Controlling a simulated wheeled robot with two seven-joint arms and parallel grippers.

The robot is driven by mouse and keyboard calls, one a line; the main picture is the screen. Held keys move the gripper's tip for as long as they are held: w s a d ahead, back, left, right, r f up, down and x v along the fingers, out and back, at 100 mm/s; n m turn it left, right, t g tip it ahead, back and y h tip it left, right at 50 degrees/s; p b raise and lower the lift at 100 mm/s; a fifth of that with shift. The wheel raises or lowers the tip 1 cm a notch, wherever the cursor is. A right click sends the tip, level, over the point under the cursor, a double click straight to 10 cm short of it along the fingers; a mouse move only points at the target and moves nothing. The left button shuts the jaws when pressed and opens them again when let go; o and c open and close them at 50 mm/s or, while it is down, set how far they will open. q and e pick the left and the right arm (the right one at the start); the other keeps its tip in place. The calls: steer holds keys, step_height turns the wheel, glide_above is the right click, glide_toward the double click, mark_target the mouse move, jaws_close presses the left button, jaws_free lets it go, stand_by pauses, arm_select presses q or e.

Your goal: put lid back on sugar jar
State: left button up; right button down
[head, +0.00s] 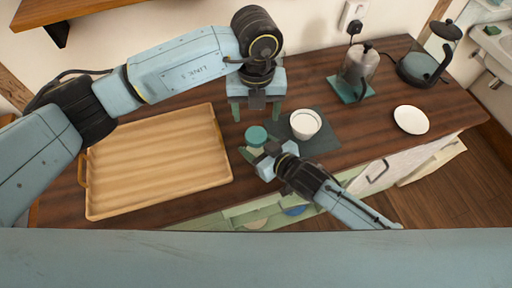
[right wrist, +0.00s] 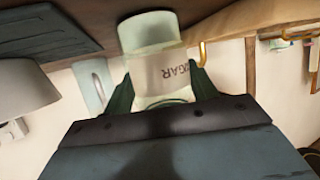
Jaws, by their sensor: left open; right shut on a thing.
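The sugar jar (right wrist: 170,72) has a pale green body and a cream label, with its lettering upside down in the right wrist view. In the head view, its pale body (head: 257,153) shows just in front of the round teal lid (head: 256,134). The lid appears at the jar's top; I cannot tell whether it is seated. My right gripper (head: 262,162) is shut on the jar, with a finger on each side in the right wrist view (right wrist: 163,95). My left gripper (head: 256,112) is open, its fingers pointing down, just behind the lid and apart from it.
A white cup (head: 305,124) stands on a dark mat (head: 322,142) right of the jar. A wooden tray (head: 155,165) fills the counter's left. An open drawer (head: 240,212) lies below.

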mark_target(256, 135)
arm_select(q)
steer(key=n, duration=0.3)
steer(key=shift+n, duration=0.4)
steer(key=n, duration=0.4)
steer(key=shift+f, duration=0.1)
steer(key=shift+f, duration=3.95)
steer(key=c, duration=1)
steer(key=shift+m, duration=0.9)
steer(key=o, duration=1.1)
steer(key=shift+c, duration=0.2)
